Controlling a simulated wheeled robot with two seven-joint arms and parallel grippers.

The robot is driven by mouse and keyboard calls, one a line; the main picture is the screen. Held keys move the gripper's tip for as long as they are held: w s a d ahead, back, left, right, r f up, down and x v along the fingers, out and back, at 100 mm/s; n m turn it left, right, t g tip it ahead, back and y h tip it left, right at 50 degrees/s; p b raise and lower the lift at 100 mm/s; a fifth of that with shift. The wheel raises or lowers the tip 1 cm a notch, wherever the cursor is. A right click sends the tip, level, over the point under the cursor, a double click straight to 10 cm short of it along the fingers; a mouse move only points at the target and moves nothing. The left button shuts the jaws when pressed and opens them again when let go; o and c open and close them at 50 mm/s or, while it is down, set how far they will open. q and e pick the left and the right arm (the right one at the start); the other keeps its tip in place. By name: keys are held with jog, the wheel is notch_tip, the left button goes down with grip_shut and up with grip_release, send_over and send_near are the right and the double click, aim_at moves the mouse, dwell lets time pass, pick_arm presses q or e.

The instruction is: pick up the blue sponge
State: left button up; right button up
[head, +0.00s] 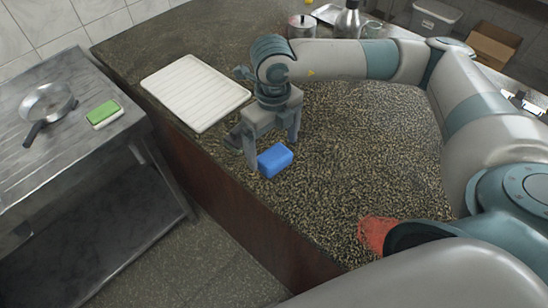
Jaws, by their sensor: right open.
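The blue sponge (276,160) lies on the dark speckled counter near its front edge. My right gripper (272,152) points down at the sponge from above. Its jaws are open, with one finger at the sponge's left end and the other behind its right end. I cannot tell whether either finger touches the sponge. My left gripper is not in view.
A white ribbed board (195,92) lies left of my right gripper. A red object (374,234) is partly hidden behind my arm. A pot (301,27) and a kettle (349,22) stand at the back. A green-and-white sponge (103,113) and a pan (48,103) are on the metal table (75,155).

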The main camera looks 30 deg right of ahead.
aim_at(274, 155)
jog(key=shift+d+f+p, duration=0.1)
jog(key=shift+f+p, duration=0.15)
jog(key=shift+p, duration=0.05)
notch_tip(274, 155, down, 3)
jog(key=shift+r+p, duration=0.1)
jog(key=shift+p, duration=0.75)
jog(key=shift+f, duration=0.65)
jog(key=c, duration=1.1)
